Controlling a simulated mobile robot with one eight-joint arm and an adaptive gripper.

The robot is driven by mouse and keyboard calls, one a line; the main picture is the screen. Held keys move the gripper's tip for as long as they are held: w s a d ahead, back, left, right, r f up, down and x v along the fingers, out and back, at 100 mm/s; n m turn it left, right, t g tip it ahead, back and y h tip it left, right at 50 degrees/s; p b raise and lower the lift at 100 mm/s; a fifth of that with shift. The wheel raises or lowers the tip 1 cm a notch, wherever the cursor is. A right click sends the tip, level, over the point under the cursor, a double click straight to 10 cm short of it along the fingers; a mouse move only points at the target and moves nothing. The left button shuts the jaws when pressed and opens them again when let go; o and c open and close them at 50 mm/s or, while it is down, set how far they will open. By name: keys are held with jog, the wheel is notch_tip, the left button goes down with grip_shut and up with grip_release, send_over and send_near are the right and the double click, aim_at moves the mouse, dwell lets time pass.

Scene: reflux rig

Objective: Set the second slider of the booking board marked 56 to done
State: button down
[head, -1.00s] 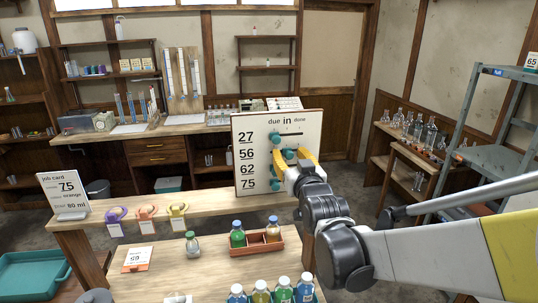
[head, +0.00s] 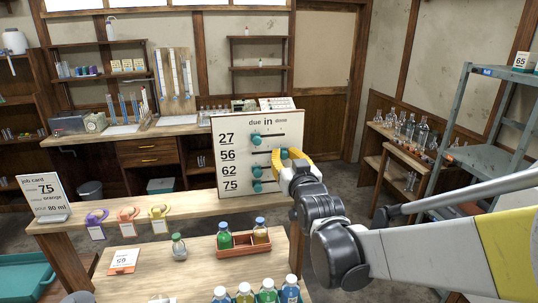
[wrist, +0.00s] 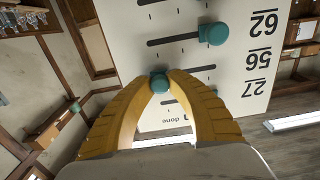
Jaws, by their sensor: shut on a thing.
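The white booking board (head: 228,190) stands upright on the bench, with rows 27, 56, 62 and 75 and the heading due, in, done. My yellow-fingered gripper (head: 285,155) is at its right side, shut on the teal knob of row 56 (head: 284,153). In the wrist view that knob (wrist: 160,82) sits between the fingertips, at the done end of its slot. The knobs of row 27 (head: 255,139), row 62 (head: 257,171) and row 75 (head: 258,186) stand further left.
A red rack (head: 245,246) with bottles stands nearer. A grey metal shelf (head: 463,120) is at the right.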

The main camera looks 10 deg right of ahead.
jog(key=c, duration=1.8)
grip_release()
jog(key=shift+d, duration=0.1)
jog(key=o, duration=0.5)
jog(key=shift+d, duration=0.25)
jog(key=shift+o, duration=0.2)
jog(key=shift+a, duration=0.2)
jog(key=shift+s, duration=0.15)
jog(key=s, duration=1.1)
jog(key=shift+s, duration=0.4)
